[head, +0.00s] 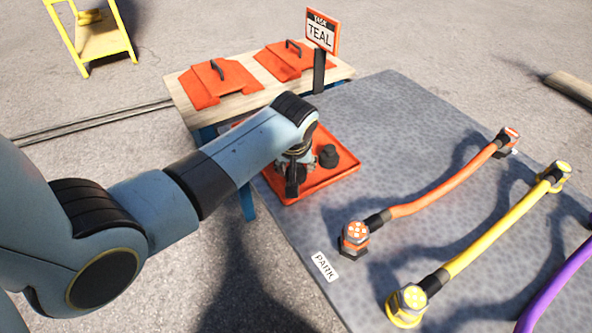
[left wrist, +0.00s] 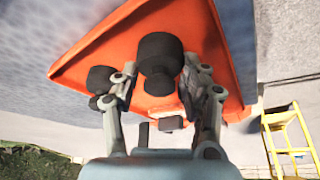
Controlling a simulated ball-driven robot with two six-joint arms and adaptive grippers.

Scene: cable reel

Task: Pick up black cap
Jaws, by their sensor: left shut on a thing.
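My left gripper (head: 293,178) is over the orange tray (head: 322,180) in the head view, partly hidden by its own arm. The left wrist view shows my left gripper (left wrist: 162,74) shut on a black cap (left wrist: 160,48), with a finger on either side. The cap has a wide round part and a narrower stub. A second black cap (head: 328,155) stands in the tray just right of the gripper; it also shows in the left wrist view (left wrist: 101,80), beside the left finger. I cannot tell whether the held cap touches the tray. My right gripper is not in view.
Orange (head: 440,193), yellow (head: 490,235) and purple (head: 553,293) cables lie on the grey mat (head: 385,110) to the right. A yellow stand (head: 103,42) is far left.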

